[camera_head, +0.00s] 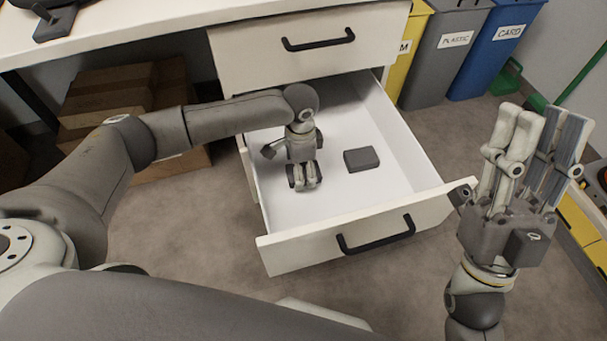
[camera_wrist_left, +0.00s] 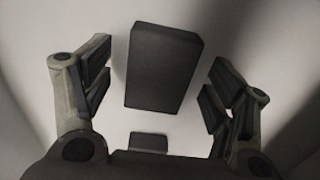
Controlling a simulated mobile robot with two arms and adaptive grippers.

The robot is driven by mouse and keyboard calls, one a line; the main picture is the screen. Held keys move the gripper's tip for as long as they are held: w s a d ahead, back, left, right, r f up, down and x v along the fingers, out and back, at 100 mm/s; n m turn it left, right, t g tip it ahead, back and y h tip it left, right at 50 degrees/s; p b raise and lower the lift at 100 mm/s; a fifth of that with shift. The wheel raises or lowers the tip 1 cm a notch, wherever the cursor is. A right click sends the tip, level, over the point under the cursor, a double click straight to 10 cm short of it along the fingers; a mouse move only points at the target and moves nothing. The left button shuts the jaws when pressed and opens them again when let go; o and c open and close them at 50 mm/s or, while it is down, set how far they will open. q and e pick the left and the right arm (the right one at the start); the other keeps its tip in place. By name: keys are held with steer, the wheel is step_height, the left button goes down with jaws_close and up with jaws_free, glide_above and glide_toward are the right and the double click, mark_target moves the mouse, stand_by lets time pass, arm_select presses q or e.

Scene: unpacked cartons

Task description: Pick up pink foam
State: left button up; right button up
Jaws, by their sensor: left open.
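No pink foam shows in either view. A dark grey block (camera_head: 361,159) lies in the open white drawer (camera_head: 330,222), right of my left gripper. My left gripper (camera_head: 306,186) reaches down into the drawer, apart from the block in the head view. In the left wrist view, the left gripper (camera_wrist_left: 160,95) is open, and a dark block (camera_wrist_left: 162,68) appears between and beyond its fingers, not gripped. My right gripper (camera_head: 530,140) is raised to the right of the drawer, fingers pointing up. Its fingers look spread and hold nothing visible.
A closed drawer (camera_head: 312,46) sits above the open one. Yellow, grey (camera_head: 442,55) and blue (camera_head: 497,48) bins stand behind at right. Brown cartons (camera_head: 125,100) are stacked under the table (camera_head: 150,25) at left. Floor is clear between the drawer and my right arm.

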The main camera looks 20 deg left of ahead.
arm_select(q)
steer(key=shift+f, duration=0.3)
steer(key=c, duration=0.8)
steer(key=shift+c, duration=0.3)
steer(key=shift+r, duration=0.15)
